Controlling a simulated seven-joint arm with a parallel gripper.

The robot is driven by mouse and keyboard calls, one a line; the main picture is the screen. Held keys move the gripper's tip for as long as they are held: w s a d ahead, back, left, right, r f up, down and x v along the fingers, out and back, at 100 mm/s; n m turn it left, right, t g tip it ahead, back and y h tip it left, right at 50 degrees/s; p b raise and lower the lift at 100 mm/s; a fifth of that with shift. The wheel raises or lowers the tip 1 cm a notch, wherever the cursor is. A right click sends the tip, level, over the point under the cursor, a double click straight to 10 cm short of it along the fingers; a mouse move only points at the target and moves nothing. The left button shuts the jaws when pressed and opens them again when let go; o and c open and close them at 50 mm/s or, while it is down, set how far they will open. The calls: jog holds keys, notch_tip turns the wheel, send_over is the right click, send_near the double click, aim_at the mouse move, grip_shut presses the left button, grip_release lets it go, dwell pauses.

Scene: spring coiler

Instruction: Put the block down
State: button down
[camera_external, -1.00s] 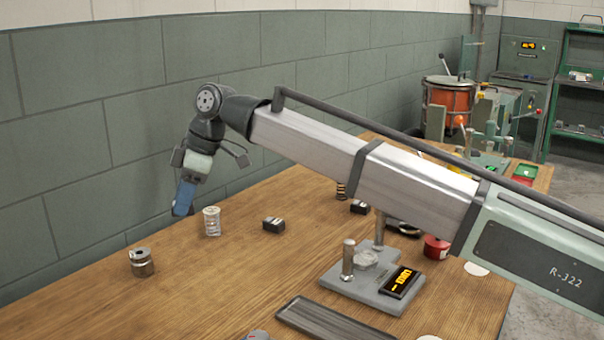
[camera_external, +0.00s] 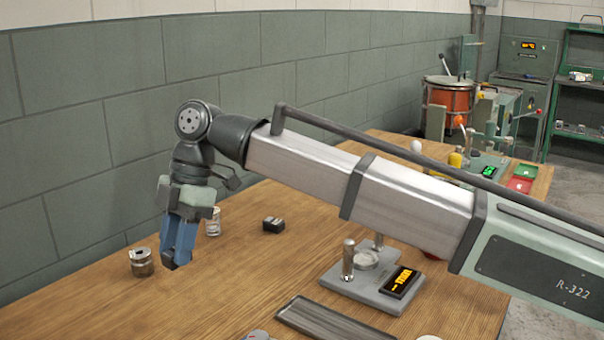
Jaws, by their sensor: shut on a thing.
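My gripper (camera_external: 177,256) points down over the left part of the wooden table, with its blue fingers closed together. A small dark block (camera_external: 168,264) shows at the fingertips, mostly hidden by them. The gripper is shut on it. The block is close above the table or on it; I cannot tell whether it touches. Another dark block (camera_external: 273,225) with pale marks on top lies on the table to the right, apart from the gripper.
A metal cylinder (camera_external: 142,263) stands just left of the fingertips. A pale, coil-like cylinder (camera_external: 213,222) stands behind right, partly covered. A grey scale (camera_external: 345,290) with a lit display and a dark tray (camera_external: 335,320) are farther right. Bare table (camera_external: 225,290) lies in front.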

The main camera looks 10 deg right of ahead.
aim_at(180, 313)
jog(key=shift+f, duration=4.95)
jog(key=shift+f, duration=0.1)
jog(key=c, duration=0.8)
grip_release()
jog(key=v, duration=1.2)
